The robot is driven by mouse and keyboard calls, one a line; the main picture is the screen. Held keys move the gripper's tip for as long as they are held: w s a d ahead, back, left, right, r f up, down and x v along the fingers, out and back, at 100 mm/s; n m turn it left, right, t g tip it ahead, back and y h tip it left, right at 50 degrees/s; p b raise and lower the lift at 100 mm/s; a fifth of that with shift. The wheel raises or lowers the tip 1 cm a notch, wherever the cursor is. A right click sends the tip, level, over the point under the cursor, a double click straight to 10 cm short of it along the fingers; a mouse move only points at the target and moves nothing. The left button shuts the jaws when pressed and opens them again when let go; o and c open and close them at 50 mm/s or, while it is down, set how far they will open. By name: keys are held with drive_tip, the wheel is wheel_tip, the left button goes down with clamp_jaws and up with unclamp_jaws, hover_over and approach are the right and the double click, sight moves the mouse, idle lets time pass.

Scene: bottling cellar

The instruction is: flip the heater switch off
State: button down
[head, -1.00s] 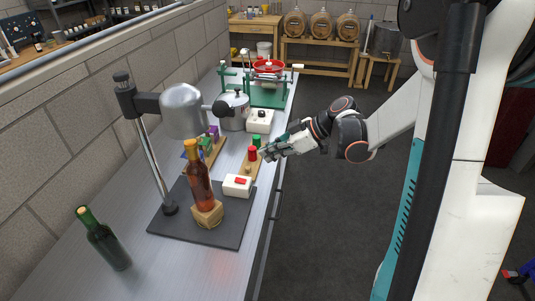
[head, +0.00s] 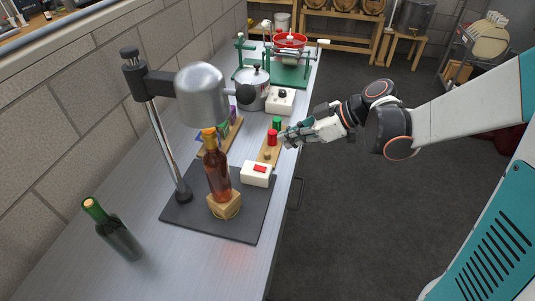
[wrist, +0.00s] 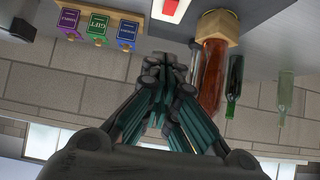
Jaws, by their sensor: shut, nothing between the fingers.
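The heater switch is a white box (head: 249,176) with a red rocker (head: 260,168) on its top. The red rocker also shows at the top edge of the wrist view (wrist: 170,7). The heater head (head: 203,95) hangs from a stand over the amber bottle (head: 217,175). My gripper (head: 287,139) is shut and empty, beyond the switch and near the red capsule, above the bench edge. In the wrist view my closed fingers (wrist: 165,66) point toward the switch side.
A wooden board (head: 264,156) with a red capsule (head: 272,137) and a green capsule (head: 277,123) lies beyond the switch. A white box with a black knob (head: 281,100) stands behind. A green bottle (head: 112,230) stands at front left. The bench right of the base is narrow.

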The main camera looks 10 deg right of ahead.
drive_tip(key=b, duration=0.3)
hover_over(265, 169)
drive_tip(key=f, duration=0.6)
drive_tip(key=shift+w+a+f, duration=0.1)
drive_tip(key=shift+w+a, duration=0.1)
drive_tip(key=shift+a, duration=0.1)
drive_tip(key=shift+w+a+f+b, duration=0.1)
drive_tip(key=shift+a+f+b, duration=0.1)
drive_tip(key=shift+f+b, duration=0.8)
drive_tip(key=shift+a+f, duration=0.1)
drive_tip(key=shift+f, duration=0.85)
drive_tip(key=shift+a+f+h, duration=0.15)
drive_tip(key=shift+f+h, duration=0.1)
drive_tip(key=shift+h, duration=0.05)
drive_tip(key=shift+s+d, duration=0.25)
drive_tip(key=shift+d, duration=0.55)
